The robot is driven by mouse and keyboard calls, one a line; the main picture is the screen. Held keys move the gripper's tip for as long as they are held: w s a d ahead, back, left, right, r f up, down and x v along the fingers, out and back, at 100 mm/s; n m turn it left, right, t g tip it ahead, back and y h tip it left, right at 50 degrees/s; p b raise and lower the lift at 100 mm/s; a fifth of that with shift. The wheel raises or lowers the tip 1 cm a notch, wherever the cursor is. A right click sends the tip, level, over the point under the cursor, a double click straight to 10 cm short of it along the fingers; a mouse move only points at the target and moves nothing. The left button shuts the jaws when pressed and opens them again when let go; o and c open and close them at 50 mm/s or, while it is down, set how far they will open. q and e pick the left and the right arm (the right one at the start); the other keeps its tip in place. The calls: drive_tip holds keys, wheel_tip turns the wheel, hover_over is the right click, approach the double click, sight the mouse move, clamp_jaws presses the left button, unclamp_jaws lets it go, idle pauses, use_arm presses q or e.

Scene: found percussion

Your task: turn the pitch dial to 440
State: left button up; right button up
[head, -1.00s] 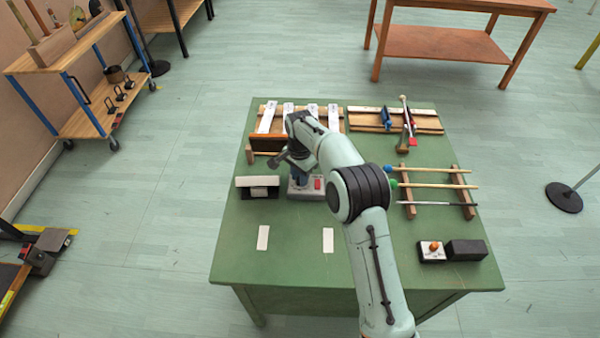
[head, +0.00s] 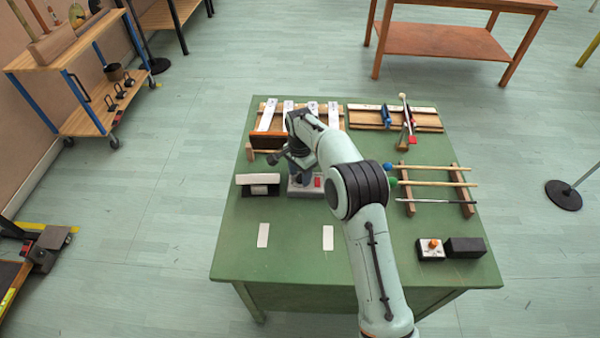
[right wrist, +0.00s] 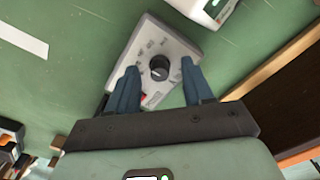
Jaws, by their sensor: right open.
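A grey box (right wrist: 186,56) with a round black dial (right wrist: 159,68) on its face lies in the right wrist view. Small marks ring the dial, too small to read. A red patch shows on the box near the left finger. In the head view the box (head: 303,192) sits mid-table, partly covered by my right arm, with its red part showing. My right gripper (right wrist: 160,70) is open, its two blue fingers on either side of the dial in the picture. I cannot tell whether they touch it. In the head view the gripper (head: 303,173) is over the box. My left gripper is not in view.
A white-topped block (head: 258,180) stands left of the box. Bars on a wooden frame (head: 268,115) lie behind it. Mallets on a rack (head: 435,184) and a small box with an orange knob (head: 431,249) are at the right. The green table's (head: 290,262) front is mostly clear.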

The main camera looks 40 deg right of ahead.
sight(300, 176)
wheel_tip(300, 176, up, 13)
drive_tip(key=p, duration=0.2)
drive_tip(key=shift+r, duration=0.2)
idle(0.5)
